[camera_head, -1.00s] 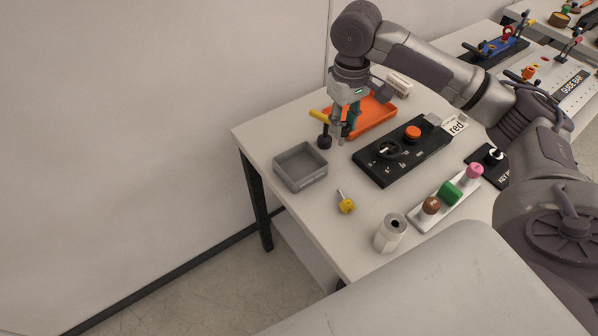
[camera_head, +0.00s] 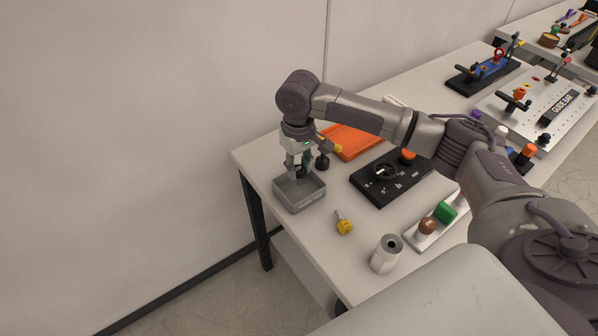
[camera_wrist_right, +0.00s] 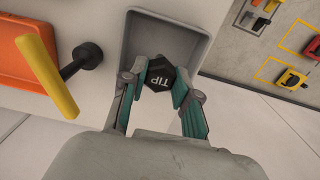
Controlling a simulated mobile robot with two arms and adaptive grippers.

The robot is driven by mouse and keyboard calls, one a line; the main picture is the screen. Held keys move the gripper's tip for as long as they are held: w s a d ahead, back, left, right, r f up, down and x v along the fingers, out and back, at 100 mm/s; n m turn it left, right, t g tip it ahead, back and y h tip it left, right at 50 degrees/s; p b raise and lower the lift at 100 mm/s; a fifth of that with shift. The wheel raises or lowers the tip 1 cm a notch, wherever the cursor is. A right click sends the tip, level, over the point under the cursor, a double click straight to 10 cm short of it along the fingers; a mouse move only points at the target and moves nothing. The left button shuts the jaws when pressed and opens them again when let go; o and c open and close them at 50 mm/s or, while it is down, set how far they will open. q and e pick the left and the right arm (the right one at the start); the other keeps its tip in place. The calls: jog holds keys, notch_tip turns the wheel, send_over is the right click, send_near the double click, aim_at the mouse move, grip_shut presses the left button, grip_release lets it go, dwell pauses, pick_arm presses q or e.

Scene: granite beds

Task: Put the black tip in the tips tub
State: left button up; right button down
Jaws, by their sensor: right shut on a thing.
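The black tip (camera_wrist_right: 161,74), a dark piece marked "TIP", is between the fingers of my right gripper (camera_wrist_right: 160,82) in the right wrist view. My right gripper (camera_head: 296,172) is shut on it and sits over the grey tub (camera_head: 300,203). In the right wrist view the tub (camera_wrist_right: 203,28) lies below and around the held tip. I cannot tell whether the tip touches the tub floor. In the head view the tip is too small to make out. My left gripper is not in view.
A black-and-yellow handled piece (camera_head: 322,161) stands close beside my right gripper. The orange tray (camera_head: 352,142) and black panel (camera_head: 375,189) are to the right.

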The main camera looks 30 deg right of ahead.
aim_at(299, 169)
jog(key=shift+f, duration=1.45)
jog(key=shift+f+p, duration=0.1)
jog(key=shift+p, duration=0.2)
jog(key=c, duration=0.9)
grip_release()
jog(key=shift+o, duration=0.2)
notch_tip(299, 169, up, 12)
jog(key=shift+r+b, duration=0.15)
jog(key=shift+b, duration=0.85)
